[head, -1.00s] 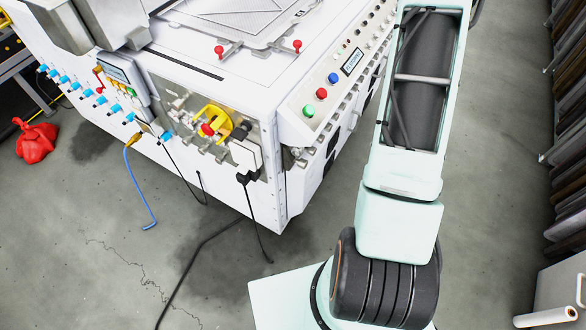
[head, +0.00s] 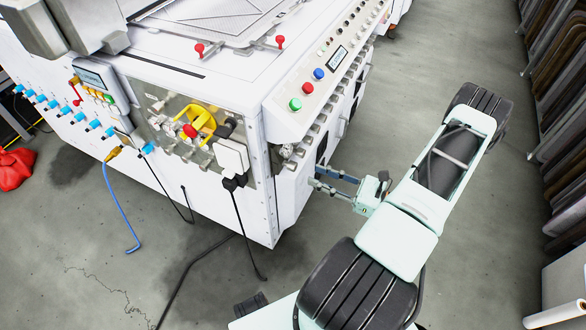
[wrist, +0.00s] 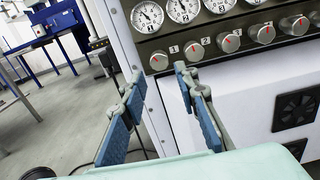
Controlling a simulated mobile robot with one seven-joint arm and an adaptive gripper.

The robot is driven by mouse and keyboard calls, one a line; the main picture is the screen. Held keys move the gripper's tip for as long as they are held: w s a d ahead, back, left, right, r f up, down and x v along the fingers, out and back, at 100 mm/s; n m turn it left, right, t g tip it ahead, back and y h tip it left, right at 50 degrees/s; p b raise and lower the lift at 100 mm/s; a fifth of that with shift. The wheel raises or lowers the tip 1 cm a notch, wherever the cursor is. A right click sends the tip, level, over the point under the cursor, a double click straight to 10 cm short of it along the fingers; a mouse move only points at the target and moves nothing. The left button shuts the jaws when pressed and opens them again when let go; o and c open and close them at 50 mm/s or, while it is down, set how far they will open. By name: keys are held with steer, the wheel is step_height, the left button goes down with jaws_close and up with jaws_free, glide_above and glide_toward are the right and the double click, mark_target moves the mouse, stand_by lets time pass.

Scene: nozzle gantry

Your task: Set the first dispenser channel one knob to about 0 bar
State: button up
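A row of round silver knobs with red marks runs along a dark panel in the wrist view. The leftmost knob (wrist: 159,61), beside the label 1, is taken as the channel one knob. Its red mark is too small to read as a setting. Round white gauges (wrist: 148,16) sit above the knobs. My gripper (wrist: 158,74) is open and empty, its blue-padded fingers apart. In the wrist view the leftmost knob shows between and slightly above the fingertips, with no visible contact. In the head view my gripper (head: 317,178) points at the machine's right face.
The white machine (head: 225,90) has a sloped panel with a green button (head: 295,104) above that face. A vent (wrist: 296,108) is below the knobs. A black cable (head: 245,230) hangs at its corner.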

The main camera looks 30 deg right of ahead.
mark_target(296, 168)
steer(key=x, duration=0.8)
steer(key=shift+w+a+b, duration=0.1)
steer(key=shift+a+b, duration=0.05)
steer(key=shift+b, duration=0.2)
jaws_close()
